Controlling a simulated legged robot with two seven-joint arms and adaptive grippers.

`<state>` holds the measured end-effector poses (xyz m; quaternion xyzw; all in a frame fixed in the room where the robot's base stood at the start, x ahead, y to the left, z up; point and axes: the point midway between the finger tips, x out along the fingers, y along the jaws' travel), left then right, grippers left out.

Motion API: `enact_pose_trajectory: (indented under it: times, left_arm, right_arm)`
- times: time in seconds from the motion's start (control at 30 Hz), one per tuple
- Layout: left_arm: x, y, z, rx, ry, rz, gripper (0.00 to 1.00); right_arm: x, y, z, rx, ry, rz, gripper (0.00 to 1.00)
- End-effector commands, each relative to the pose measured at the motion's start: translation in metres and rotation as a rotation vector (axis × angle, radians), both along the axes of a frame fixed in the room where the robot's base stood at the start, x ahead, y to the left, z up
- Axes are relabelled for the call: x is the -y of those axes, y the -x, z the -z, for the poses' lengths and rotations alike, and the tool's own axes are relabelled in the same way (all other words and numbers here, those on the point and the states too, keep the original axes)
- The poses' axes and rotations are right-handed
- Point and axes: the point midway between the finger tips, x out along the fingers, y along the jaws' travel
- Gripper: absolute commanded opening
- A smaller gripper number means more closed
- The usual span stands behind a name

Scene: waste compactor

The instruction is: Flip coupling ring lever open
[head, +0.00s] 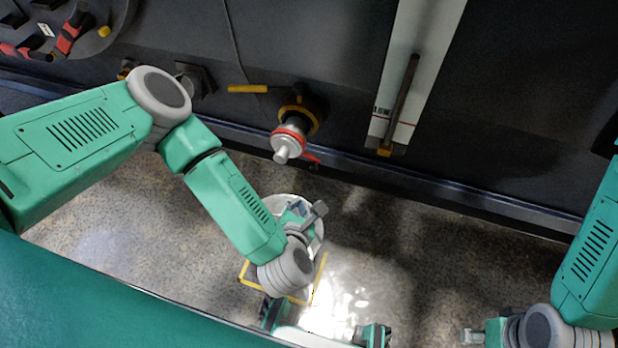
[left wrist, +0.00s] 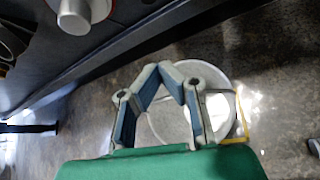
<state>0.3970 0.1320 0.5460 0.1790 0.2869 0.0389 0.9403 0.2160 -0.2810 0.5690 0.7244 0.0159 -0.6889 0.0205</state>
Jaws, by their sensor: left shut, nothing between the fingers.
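The coupling (head: 284,148) sticks out from the dark machine wall, with a silver end and a red ring (head: 290,134) around it. A small red lever (head: 313,159) points to the right from the ring. My left gripper (head: 306,213) is below the coupling and apart from it, over the floor. In the left wrist view its fingers (left wrist: 162,75) meet at the tips with nothing between them. A silver round end (left wrist: 82,14) shows there at the top left; the lever cannot be made out.
A round white container (head: 318,226) stands below my left gripper, inside a yellow floor marking (head: 321,275). A yellow handle (head: 247,88) is left of the coupling. A long dark bar (head: 402,100) runs down a white panel to the right.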

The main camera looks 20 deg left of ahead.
Motion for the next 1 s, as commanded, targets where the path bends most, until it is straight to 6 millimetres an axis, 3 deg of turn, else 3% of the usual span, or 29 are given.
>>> enact_pose_trajectory:
  times: [0.17, 0.6, 0.73, 1.0]
  left_arm:
    - [-0.003, -0.012, 0.009, 0.003, -0.002, -0.001, 0.0]
    - [-0.019, -0.086, 0.057, 0.002, -0.004, 0.001, 0.0]
    - [-0.009, -0.089, 0.031, 0.002, 0.001, 0.004, 0.0]
    - [-0.003, -0.093, 0.016, -0.001, -0.002, 0.002, 0.0]
  right_arm:
    - [0.0, 0.0, 0.005, 0.0, 0.0, 0.0, 0.4]
    - [0.0, 0.0, 0.034, 0.0, 0.0, 0.0, 0.4]
    - [0.0, 0.0, 0.032, 0.0, 0.0, 0.0, 0.4]
    - [0.0, 0.0, 0.033, 0.0, 0.0, 0.0, 0.4]
